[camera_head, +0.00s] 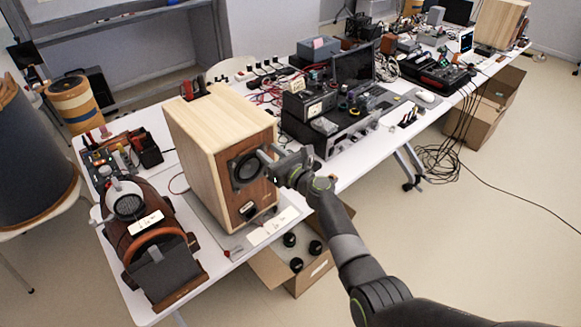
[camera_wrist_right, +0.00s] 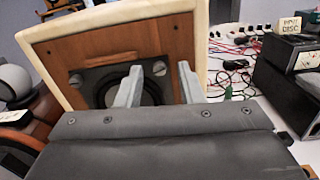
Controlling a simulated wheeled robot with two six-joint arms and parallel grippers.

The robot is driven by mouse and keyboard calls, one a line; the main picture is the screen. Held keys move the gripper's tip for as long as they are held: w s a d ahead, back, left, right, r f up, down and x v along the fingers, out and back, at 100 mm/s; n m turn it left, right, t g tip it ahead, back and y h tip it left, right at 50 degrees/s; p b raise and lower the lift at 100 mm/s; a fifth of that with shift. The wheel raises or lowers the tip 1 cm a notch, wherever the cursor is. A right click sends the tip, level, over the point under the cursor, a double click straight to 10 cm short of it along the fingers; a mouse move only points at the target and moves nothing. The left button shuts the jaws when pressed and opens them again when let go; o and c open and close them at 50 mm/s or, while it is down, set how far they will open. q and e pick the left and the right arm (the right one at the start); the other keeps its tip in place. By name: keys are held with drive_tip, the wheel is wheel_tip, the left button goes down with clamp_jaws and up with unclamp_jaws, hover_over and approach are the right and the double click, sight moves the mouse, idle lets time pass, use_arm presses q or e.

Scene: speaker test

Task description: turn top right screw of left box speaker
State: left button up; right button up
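The left box speaker (camera_head: 195,130) stands upright on the table, with a pale wood cabinet and a reddish-brown front panel holding a dark round driver (camera_head: 246,170). In the right wrist view its front (camera_wrist_right: 115,42) fills the upper left. The top right screw (camera_wrist_right: 159,68) shows as a round grey head at the driver's upper right corner; the top left screw (camera_wrist_right: 76,79) is a similar head. My right gripper (camera_head: 264,155) is at the driver's upper right. Its fingers (camera_wrist_right: 160,72) are apart, with the top right screw seen between the tips. Contact cannot be told. My left gripper is out of view.
Stacked audio equipment (camera_head: 325,125) and cables are to the right. An open cardboard box (camera_head: 310,270) sits on the floor below the table.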

drive_tip(key=p+v, duration=0.1)
drive_tip(key=v, duration=1.6)
drive_tip(key=shift+w, duration=0.1)
